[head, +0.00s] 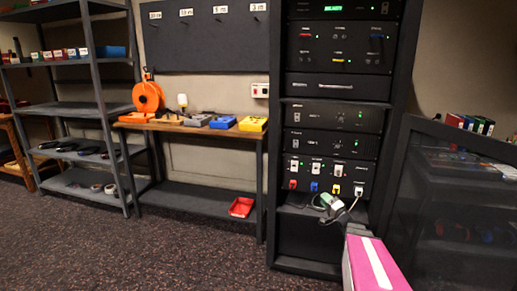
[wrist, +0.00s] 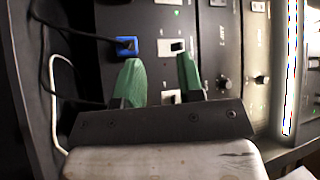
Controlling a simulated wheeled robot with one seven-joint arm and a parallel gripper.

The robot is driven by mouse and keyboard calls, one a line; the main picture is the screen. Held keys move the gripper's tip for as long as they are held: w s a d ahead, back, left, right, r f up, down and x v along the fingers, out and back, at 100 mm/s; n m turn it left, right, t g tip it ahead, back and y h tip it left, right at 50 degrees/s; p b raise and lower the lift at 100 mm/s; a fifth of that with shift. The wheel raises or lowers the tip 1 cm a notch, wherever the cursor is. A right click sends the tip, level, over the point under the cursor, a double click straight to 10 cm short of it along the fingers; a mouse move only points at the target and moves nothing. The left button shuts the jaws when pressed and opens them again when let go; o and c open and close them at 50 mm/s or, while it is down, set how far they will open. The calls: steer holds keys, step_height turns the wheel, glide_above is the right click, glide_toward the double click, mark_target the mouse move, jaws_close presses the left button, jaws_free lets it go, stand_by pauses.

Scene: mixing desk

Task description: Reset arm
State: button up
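My gripper (wrist: 160,75) shows in the wrist view with two green fingers apart and nothing held between them. Its fingertips point at the rack panel, close to a blue connector (wrist: 126,46) and a white socket (wrist: 171,47). Whether the fingertips touch the panel I cannot tell. In the head view my gripper (head: 326,202) is small, in front of the lower part of the black equipment rack (head: 305,242), just below a row of coloured connectors (head: 315,187).
A white cable (wrist: 58,110) and black cables run left of my gripper in the wrist view. A dark glass door (head: 455,200) stands open right of the rack. A workbench (head: 195,128) with an orange reel (head: 148,97) and a metal shelf (head: 85,107) stand left. The carpet in front is clear.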

steer(key=s+a+f+n+g, duration=0.3)
steer(key=s+a+g, duration=0.25)
steer(key=a, duration=0.25)
steer(key=s+a+f+n+g, duration=0.3)
steer(key=s+a+g, duration=0.2)
steer(key=a+g, duration=0.25)
steer(key=s+f+n+g+h, duration=0.1)
steer(key=s+g+h, duration=0.1)
steer(key=s+h, duration=0.3)
steer(key=s+d+f+n+g+h, duration=0.1)
steer(key=s+f+g+h, duration=0.1)
steer(key=s+h, duration=0.3)
steer(key=shift+s+g+h, duration=0.4)
steer(key=shift+s, duration=0.7)
steer(key=shift+f, duration=0.1)
